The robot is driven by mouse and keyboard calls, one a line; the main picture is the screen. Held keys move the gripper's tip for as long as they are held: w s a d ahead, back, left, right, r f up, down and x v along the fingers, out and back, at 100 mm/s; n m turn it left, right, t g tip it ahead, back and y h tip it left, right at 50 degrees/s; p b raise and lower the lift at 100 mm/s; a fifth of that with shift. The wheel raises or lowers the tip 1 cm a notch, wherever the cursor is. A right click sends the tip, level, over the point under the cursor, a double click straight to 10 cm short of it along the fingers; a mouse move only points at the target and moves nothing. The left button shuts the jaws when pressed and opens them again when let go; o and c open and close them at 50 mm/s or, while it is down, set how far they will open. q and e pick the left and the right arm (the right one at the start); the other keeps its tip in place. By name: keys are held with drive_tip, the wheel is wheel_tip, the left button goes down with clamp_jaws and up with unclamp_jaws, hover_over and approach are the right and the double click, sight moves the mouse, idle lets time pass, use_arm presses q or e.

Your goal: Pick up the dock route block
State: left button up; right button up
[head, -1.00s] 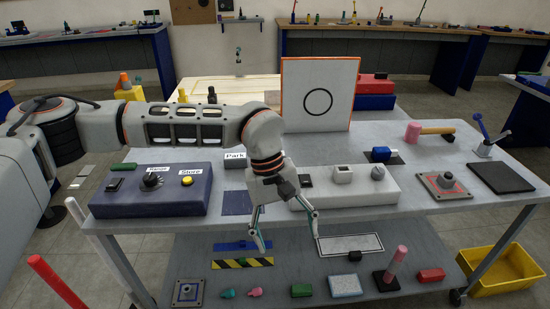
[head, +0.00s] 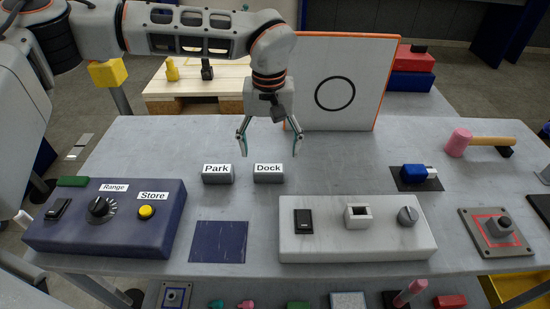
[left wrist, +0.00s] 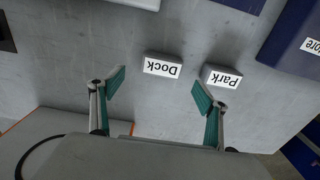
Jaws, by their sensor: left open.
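The dock route block (head: 268,178) is a small grey block with a white "Dock" label. It lies on the grey cart top, and it also shows in the left wrist view (left wrist: 162,66). The similar "Park" block (head: 217,178) lies just to its left, with a gap between them; it shows in the left wrist view (left wrist: 222,77) too. My left gripper (head: 269,150) is open and empty, pointing down behind the dock block and apart from it. In the left wrist view its fingers (left wrist: 159,88) are spread, with the dock block beyond them. My right gripper is not in view.
A blue control box (head: 110,235) stands front left and a white one (head: 350,245) front right. A dark blue square (head: 218,242) lies between them. A white panel with a black circle (head: 362,75) stands upright behind my gripper. A mallet (head: 480,142) lies at right.

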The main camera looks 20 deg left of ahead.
sight(269, 168)
use_arm(q)
drive_tip(key=shift+s+f, duration=0.2)
drive_tip(key=shift+f, duration=1.3)
drive_tip(key=f, duration=0.2)
drive_tip(key=f+b, duration=0.1)
drive_tip(key=f, duration=0.1)
drive_tip(key=shift+a+f, duration=0.2)
drive_tip(key=shift+f, duration=0.2)
drive_tip(key=c, duration=1.2)
